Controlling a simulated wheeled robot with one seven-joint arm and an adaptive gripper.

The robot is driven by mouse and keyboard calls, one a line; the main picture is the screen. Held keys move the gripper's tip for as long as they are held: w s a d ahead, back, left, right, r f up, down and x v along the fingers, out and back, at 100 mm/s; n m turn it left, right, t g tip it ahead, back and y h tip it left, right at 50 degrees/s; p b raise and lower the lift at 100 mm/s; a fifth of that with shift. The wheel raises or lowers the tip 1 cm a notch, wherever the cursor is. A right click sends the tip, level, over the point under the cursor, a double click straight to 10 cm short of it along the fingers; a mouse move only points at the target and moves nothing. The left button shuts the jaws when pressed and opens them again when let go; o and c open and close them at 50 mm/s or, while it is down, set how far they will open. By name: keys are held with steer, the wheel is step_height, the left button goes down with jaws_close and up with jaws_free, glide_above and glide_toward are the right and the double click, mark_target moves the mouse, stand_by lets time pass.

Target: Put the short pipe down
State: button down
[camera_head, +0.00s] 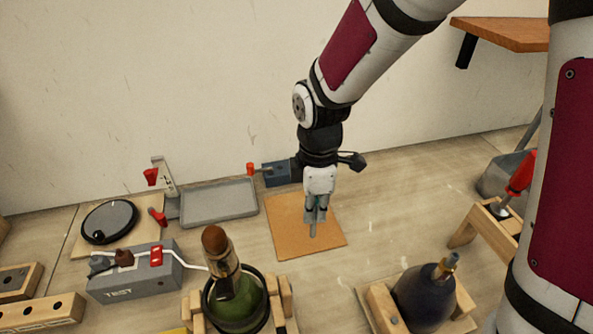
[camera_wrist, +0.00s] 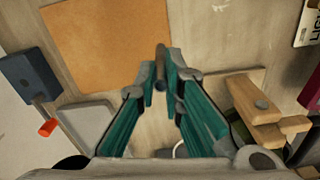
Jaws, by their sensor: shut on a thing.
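My gripper (camera_head: 316,203) points down above the orange-brown square mat (camera_head: 283,233) in the head view. It is shut on the short pipe (camera_head: 313,230), a slim grey piece that hangs below the fingertips. In the wrist view the pipe (camera_wrist: 161,62) sticks out between the teal fingers (camera_wrist: 162,80), with the mat (camera_wrist: 110,40) beyond it to the left. In the head view the pipe's lower end shows over the mat; I cannot tell whether it touches it. The pipe's upper part is hidden by the fingers.
A grey TEST box (camera_head: 135,275) is at left. A green bottle (camera_head: 238,307) and a dark vase (camera_head: 422,300) sit in wooden cradles in front. Bare table lies right of the mat.

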steer(key=shift+w+a+f+p, duration=0.2)
steer(key=shift+w+f, duration=0.5)
steer(key=shift+w, duration=0.7)
steer(key=shift+w+a+f+p, duration=0.15)
steer(key=shift+w+a+f, duration=0.15)
steer(key=shift+w+f, duration=0.75)
steer(key=shift+w+a+f+p, duration=0.15)
steer(key=shift+w+a+f, duration=0.2)
steer(key=shift+w, duration=1.35)
steer(key=shift+d+f, duration=0.1)
steer(key=shift+f, duration=0.1)
steer(key=c, duration=1.7)
jaws_free()
step_height(320, 180, up, 12)
steer(key=b, duration=0.1)
steer(key=shift+r, duration=0.2)
